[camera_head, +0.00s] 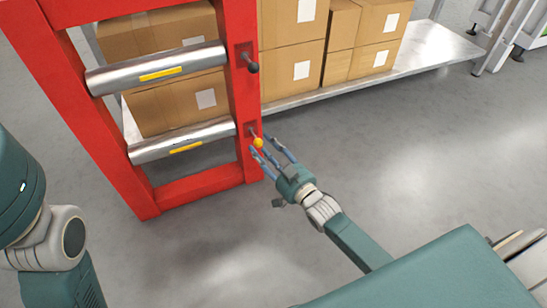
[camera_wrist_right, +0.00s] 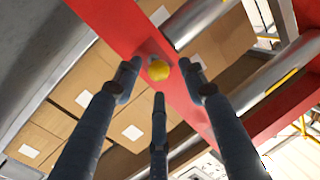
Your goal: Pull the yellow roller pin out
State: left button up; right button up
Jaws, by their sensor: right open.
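The yellow roller pin (camera_head: 258,143) has a round yellow knob on a thin shaft and sticks out of the right post of the red frame (camera_head: 243,95), level with the lower roller (camera_head: 182,140). My right gripper (camera_head: 268,150) is open at the knob, its fingers pointing at the post. In the right wrist view the yellow knob (camera_wrist_right: 159,70) shows between the fingertips of my right gripper (camera_wrist_right: 160,80), with the red post behind it. I cannot tell whether any finger touches the knob. My left gripper is not in view; only part of my left arm shows.
An upper roller (camera_head: 155,70) spans the frame, with a dark-knobbed pin (camera_head: 252,67) in the post beside it. Cardboard boxes (camera_head: 290,65) stand on a low grey platform (camera_head: 425,50) behind. The grey floor (camera_head: 400,130) to the right is clear.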

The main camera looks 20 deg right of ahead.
jog(key=v, duration=1.1)
jog(key=shift+s, duration=0.2)
jog(key=shift+r, duration=0.1)
